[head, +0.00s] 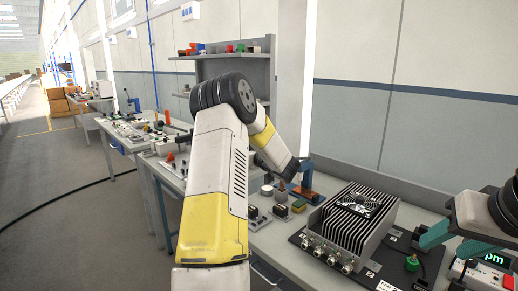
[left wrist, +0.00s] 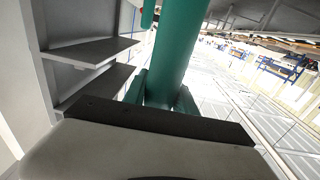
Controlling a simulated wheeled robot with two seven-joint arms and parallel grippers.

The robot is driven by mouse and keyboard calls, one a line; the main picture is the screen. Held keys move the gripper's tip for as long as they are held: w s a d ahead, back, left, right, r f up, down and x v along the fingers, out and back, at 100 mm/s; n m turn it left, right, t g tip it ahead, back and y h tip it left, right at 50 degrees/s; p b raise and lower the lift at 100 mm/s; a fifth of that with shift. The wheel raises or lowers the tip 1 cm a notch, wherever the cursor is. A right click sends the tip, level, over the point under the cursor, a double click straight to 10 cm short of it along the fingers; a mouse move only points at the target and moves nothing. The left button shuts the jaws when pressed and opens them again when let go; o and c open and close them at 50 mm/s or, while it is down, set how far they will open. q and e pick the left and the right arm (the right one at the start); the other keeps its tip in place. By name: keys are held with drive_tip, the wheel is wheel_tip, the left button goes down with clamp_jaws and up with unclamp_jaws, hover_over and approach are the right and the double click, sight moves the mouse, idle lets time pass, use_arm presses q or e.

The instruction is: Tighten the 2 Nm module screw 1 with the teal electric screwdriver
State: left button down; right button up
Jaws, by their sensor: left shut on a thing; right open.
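A teal cylindrical body, which looks like the electric screwdriver (left wrist: 180,45), stands between the fingers of my left gripper (left wrist: 162,98) in the left wrist view. The gripper is shut on it. In the head view my left arm bends over the bench, and its fingers and the screwdriver cannot be made out. A black finned module (head: 352,222) with a fan on top and round connectors at its front sits on a dark mat (head: 375,278). Screw 1 is too small to tell. My right gripper (head: 448,240) is open, with teal fingers, to the right of the module.
A green knob-like part (head: 412,262) lies on the mat near my right gripper. A device with a lit green display (head: 494,259) stands at the right edge. A blue stand with a brown base (head: 304,188) and small parts are behind the module. A grey shelf (head: 240,68) stands farther back.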

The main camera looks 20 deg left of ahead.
use_arm(q)
drive_tip(key=shift+a+f, duration=0.1)
drive_tip(key=shift+f, duration=3.1)
wheel_tip(320, 180, up, 6)
idle(0.7)
idle(0.3)
